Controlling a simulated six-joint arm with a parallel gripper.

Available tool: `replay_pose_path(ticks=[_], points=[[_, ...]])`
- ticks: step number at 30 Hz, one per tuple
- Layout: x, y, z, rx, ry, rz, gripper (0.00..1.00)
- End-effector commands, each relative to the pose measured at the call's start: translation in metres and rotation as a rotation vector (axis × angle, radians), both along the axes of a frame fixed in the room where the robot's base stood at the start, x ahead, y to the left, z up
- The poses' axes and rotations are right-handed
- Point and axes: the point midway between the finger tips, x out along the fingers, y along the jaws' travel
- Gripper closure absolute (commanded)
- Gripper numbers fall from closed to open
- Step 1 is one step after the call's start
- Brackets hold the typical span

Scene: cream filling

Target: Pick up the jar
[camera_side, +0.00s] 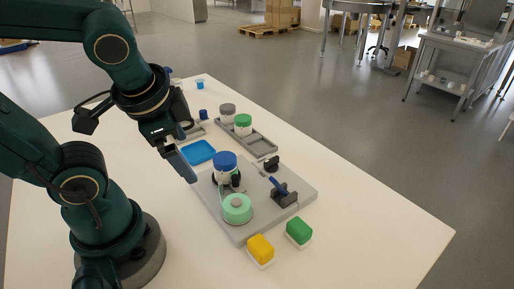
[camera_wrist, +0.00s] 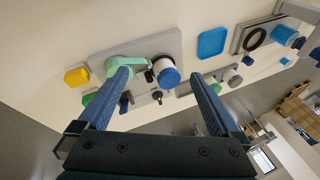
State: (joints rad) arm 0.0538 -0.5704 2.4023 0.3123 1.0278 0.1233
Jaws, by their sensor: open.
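A white jar with a blue lid (camera_side: 225,160) stands upright on a grey board (camera_side: 303,196), behind a mint-green round device (camera_side: 237,208). In the wrist view the blue-lidded jar (camera_wrist: 168,75) appears between my fingers, beside the mint-green device (camera_wrist: 133,72). My gripper (camera_side: 189,176) is open and empty, left of the jar and apart from it in the side view. Its two fingers also show in the wrist view (camera_wrist: 160,75). Two other jars, one with a grey lid (camera_side: 227,109) and one with a green lid (camera_side: 243,121), stand at a grey tray farther back.
A blue tray (camera_side: 197,152) lies behind the board. A blue-handled tool (camera_side: 278,185) rests on a dark stand on the board. A yellow block (camera_side: 260,249) and a green block (camera_side: 299,231) lie in front. The table's right side is clear.

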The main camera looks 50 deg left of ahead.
Motion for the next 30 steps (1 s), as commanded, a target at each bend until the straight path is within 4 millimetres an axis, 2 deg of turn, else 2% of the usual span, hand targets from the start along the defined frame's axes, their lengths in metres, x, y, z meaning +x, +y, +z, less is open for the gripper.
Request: replay_pose_path(ticks=[7,14,19,24,30], points=[[0.011,0.036,-0.015,0.341,0.309,-0.282,0.01],[0.04,0.053,-0.026,0.662,0.559,-0.57,0.01],[0.067,0.051,-0.04,0.89,0.709,-0.786,0.01],[0.089,0.037,-0.061,1.088,0.824,-0.985,0.01],[0.092,0.023,-0.085,1.189,0.903,-1.119,0.01]])
